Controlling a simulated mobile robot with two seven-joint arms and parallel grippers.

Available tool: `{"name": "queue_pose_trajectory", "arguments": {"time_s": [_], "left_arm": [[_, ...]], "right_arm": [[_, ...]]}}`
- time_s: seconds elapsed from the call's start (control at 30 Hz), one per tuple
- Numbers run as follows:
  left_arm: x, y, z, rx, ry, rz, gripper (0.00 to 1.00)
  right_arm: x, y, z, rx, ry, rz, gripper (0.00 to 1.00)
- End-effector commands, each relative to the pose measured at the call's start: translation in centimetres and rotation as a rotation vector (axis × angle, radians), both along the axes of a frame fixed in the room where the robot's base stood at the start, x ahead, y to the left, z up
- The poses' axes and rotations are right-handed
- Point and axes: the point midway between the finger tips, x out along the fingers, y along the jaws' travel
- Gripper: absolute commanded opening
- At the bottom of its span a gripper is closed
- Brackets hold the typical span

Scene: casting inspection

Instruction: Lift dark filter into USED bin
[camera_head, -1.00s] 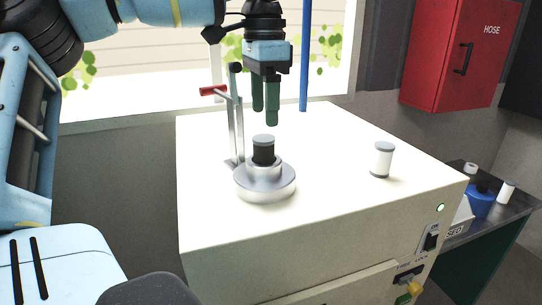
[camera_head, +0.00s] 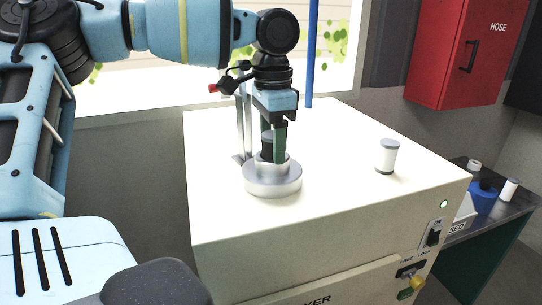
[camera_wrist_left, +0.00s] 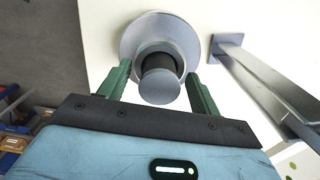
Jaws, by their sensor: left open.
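The dark filter (camera_head: 267,149) stands upright in a round metal holder (camera_head: 272,184) on top of the white cabinet. My left gripper (camera_head: 274,150) is lowered over it, fingers pointing down. In the left wrist view the green fingers (camera_wrist_left: 158,88) are apart, one on each side of the filter's grey cap (camera_wrist_left: 160,86), with gaps visible, so the gripper is open and holds nothing. A white box with lettering that seems to end in "SED" (camera_head: 457,229), partly cut off by the cabinet, stands on the dark side table. My right gripper does not show.
A white filter with grey cap (camera_head: 387,157) stands on the cabinet top (camera_head: 335,150) to the right. A metal lever stand (camera_head: 243,125) rises just behind the holder. A blue container (camera_head: 483,197) and small white cylinders (camera_head: 509,189) are on the side table. A blue pole (camera_head: 312,55) stands behind.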

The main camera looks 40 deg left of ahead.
Motion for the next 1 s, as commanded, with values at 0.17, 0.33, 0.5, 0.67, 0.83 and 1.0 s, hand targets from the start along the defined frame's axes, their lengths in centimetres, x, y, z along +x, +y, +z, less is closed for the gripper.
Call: {"name": "queue_pose_trajectory", "arguments": {"time_s": [0.17, 0.33, 0.5, 0.67, 0.83, 1.0], "left_arm": [[0.0, 0.0, -0.1, 0.0, 0.0, 0.0, 0.64], [0.0, 0.0, -0.1, 0.0, 0.0, 0.0, 0.47], [0.0, 0.0, 0.0, 0.0, 0.0, 0.0, 0.24], [0.0, 0.0, 0.0, 0.0, 0.0, 0.0, 0.15], [0.0, 0.0, 0.2, 0.0, -0.001, 0.0, 0.15], [0.1, 0.0, 2.0, 0.0, -0.003, 0.002, 0.15]], "right_arm": [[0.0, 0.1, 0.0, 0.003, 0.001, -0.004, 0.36], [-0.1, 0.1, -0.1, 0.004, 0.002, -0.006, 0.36], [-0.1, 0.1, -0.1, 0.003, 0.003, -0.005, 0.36], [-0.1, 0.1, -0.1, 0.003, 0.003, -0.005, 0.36], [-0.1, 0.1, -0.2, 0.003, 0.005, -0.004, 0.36], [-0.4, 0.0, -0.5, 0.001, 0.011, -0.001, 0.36]]}}
